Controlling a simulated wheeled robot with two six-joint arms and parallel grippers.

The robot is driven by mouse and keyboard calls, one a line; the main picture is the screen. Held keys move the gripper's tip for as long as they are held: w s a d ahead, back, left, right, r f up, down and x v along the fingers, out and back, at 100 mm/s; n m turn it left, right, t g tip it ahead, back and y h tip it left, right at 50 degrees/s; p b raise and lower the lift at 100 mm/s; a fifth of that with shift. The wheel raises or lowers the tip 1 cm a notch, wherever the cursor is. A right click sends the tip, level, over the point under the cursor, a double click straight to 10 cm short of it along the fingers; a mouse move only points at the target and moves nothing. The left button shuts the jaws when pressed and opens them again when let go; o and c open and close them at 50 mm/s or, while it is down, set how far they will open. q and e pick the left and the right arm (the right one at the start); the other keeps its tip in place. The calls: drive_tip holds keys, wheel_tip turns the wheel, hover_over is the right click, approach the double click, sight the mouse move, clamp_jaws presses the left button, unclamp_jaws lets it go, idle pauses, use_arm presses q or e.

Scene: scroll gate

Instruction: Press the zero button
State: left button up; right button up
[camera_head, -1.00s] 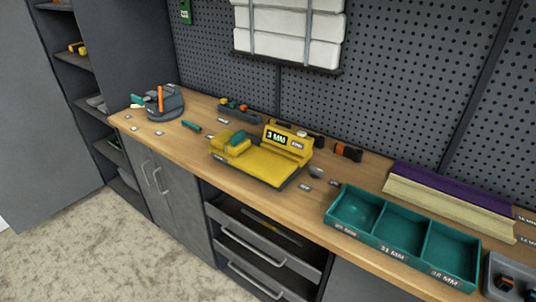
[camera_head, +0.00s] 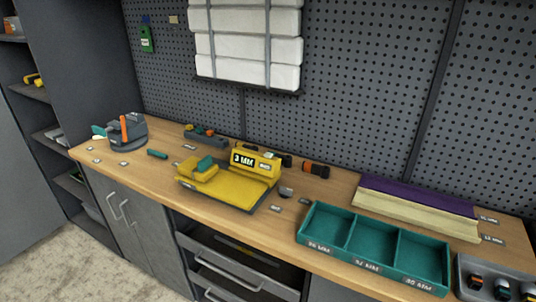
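A yellow measuring device (camera_head: 228,186) stands on the wooden bench near the middle of the view. Its raised back housing carries a display (camera_head: 243,160) that reads "3 MM". A small pale label (camera_head: 265,166) sits right of the display, its text too small to read surely. A small light knob or button (camera_head: 268,155) seems to be on top of the housing above that label. A teal piece (camera_head: 205,163) rests on the device's left yellow block. Neither of my grippers is in view.
A teal three-compartment tray (camera_head: 372,246) stands at the bench's front right, beside purple and cream strips (camera_head: 415,208). A grey holder (camera_head: 126,131) stands at the left end. An open drawer (camera_head: 240,257) sticks out below. A pegboard wall rises behind.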

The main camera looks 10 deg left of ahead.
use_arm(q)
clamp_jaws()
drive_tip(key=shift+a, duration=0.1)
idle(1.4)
